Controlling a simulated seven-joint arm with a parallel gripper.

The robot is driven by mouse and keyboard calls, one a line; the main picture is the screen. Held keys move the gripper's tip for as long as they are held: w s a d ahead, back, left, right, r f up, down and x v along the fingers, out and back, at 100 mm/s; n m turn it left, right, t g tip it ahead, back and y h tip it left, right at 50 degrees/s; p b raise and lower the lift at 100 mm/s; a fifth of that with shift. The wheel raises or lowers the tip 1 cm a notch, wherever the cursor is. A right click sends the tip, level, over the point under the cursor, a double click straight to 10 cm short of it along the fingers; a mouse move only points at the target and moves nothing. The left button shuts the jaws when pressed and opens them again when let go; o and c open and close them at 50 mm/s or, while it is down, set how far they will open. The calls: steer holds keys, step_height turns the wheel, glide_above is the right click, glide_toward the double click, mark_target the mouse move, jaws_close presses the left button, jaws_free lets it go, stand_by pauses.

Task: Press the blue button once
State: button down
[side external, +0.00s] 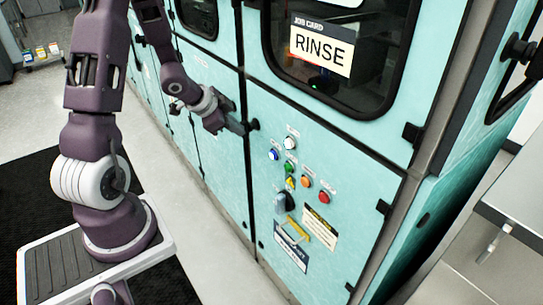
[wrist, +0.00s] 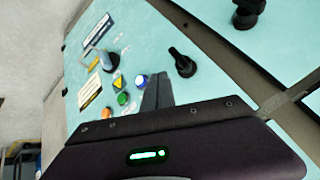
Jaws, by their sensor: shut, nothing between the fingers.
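The blue button (side external: 273,154) is on the left of the button group on the teal cabinet panel. In the wrist view a button with a blue rim and bright white face (wrist: 141,81), which looks like the blue one, sits just left of my fingertips. My gripper (side external: 242,128) is shut and empty, up and left of the blue button in the side view, near a black latch. Its fingers also show in the wrist view (wrist: 158,85), where they hide part of the panel. I cannot tell how far the fingertips are from the panel.
Close by are white (side external: 290,143), green (side external: 288,166), orange (side external: 306,181) and red (side external: 325,197) buttons, plus a yellow triangle sign. A dark selector (side external: 283,202) and yellow handle (side external: 298,229) are lower. The black latch (wrist: 182,63) sticks out beside my fingers.

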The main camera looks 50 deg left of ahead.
mark_target(274, 155)
steer(key=s+d+f+t+h, duration=0.1)
steer(key=s+d+f+h, duration=0.4)
steer(key=f, duration=0.3)
steer(key=shift+s+f+m+t+h, duration=0.3)
steer(key=shift+s+f+h, duration=0.1)
steer(key=shift+h, duration=0.4)
steer(key=shift+w+d, duration=0.1)
steer(key=w, duration=0.8)
steer(key=shift+w, duration=0.4)
stand_by(0.7)
steer(key=shift+w, duration=0.4)
